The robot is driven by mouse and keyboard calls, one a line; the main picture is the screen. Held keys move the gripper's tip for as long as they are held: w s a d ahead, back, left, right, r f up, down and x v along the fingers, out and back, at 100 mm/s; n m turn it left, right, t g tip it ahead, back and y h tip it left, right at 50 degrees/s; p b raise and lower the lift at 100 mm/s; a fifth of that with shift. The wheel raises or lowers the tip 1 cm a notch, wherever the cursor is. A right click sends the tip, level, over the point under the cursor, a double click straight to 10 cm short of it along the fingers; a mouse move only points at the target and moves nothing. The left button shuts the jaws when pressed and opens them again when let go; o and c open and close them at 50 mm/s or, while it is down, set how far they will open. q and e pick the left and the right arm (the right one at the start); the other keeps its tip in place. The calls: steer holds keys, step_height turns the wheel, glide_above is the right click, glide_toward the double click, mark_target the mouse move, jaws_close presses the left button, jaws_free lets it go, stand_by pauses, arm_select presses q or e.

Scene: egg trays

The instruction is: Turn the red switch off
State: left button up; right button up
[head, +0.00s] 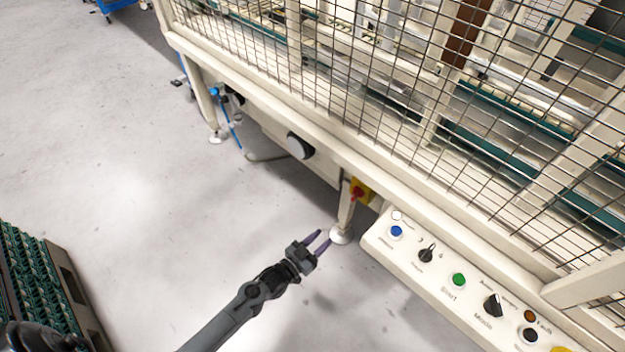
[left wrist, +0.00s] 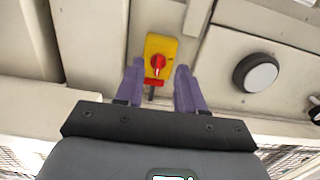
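The red switch (head: 357,193) sits on a yellow plate (head: 364,187) on the machine's lower frame, near a support leg, in the head view. In the left wrist view the red switch (left wrist: 157,66) lies on its yellow plate (left wrist: 161,43), between and beyond my fingertips. My left gripper (head: 318,243) is open and empty, below and left of the switch in the head view, apart from it. Its two purple fingers also show in the left wrist view (left wrist: 160,80), one on each side of the switch. My right gripper is not in view.
A control panel (head: 470,262) with several buttons and knobs juts out at the right. A machine leg (head: 345,212) stands beside the switch. A round dark knob (head: 300,146) is on the frame to the left. Green trays (head: 35,275) are stacked at lower left. The floor between is clear.

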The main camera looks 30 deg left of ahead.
arm_select(q)
steer(key=p, duration=0.1)
glide_toward(353, 196)
steer(key=s+f, duration=0.1)
steer(key=s, duration=0.1)
steer(key=shift+t, duration=0.4)
steer(key=w+b, duration=0.1)
steer(key=w, duration=0.2)
steer(key=w+b, duration=0.1)
steer(key=w, duration=0.2)
steer(key=w+d+b, duration=0.1)
steer(key=w+b, duration=0.1)
steer(key=w, duration=0.1)
steer(key=shift+d+f, duration=0.15)
steer(key=shift+w+d+b, duration=0.15)
steer(key=shift+w+b, duration=0.15)
steer(key=shift+w, duration=0.45)
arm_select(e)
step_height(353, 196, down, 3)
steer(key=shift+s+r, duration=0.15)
arm_select(q)
steer(key=shift+c, duration=0.4)
jaws_close()
